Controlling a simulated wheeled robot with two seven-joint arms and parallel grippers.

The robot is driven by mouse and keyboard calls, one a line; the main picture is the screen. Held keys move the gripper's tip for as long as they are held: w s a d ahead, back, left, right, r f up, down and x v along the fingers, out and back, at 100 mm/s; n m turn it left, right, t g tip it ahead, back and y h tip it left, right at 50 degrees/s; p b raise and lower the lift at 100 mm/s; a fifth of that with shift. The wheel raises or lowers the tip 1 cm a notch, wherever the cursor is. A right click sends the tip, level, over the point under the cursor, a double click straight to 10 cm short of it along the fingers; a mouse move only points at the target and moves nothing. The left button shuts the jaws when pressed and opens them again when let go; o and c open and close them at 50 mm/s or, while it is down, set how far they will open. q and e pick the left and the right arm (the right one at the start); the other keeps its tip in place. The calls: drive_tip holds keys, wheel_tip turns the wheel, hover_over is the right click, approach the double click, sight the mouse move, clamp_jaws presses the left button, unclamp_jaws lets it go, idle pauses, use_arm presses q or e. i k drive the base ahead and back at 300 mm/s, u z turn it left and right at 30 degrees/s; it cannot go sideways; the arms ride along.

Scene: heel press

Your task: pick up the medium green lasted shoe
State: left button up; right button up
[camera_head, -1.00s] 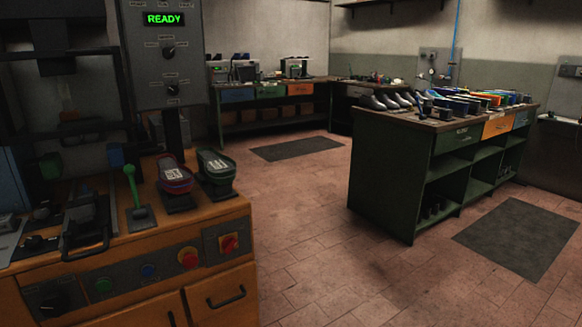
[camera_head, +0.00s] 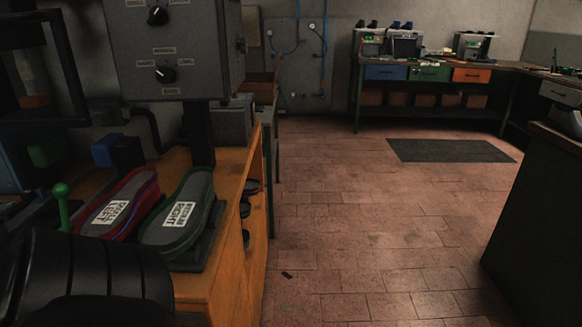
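A green-edged shoe (camera_head: 178,215) lies sole-up on a dark stand on the orange bench beside the press. Its sole is grey with a white label, which seems to read medium right. A red-edged shoe (camera_head: 118,205) with a similar label lies just left of it, apart by a narrow gap. A black rounded part of what looks like my arm fills the lower left corner, in front of the bench and near the shoes. No gripper fingers show in the view. Nothing is seen holding the green shoe.
The grey control box (camera_head: 175,50) with knobs hangs above the shoes. A green-knobbed lever (camera_head: 61,200) stands left of them. The tiled floor (camera_head: 370,230) to the right is open. A dark mat (camera_head: 450,150) and a far workbench (camera_head: 430,75) lie beyond.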

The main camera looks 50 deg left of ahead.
sight(171, 229)
drive_tip(key=i, duration=0.95)
drive_tip(key=u, duration=3.55)
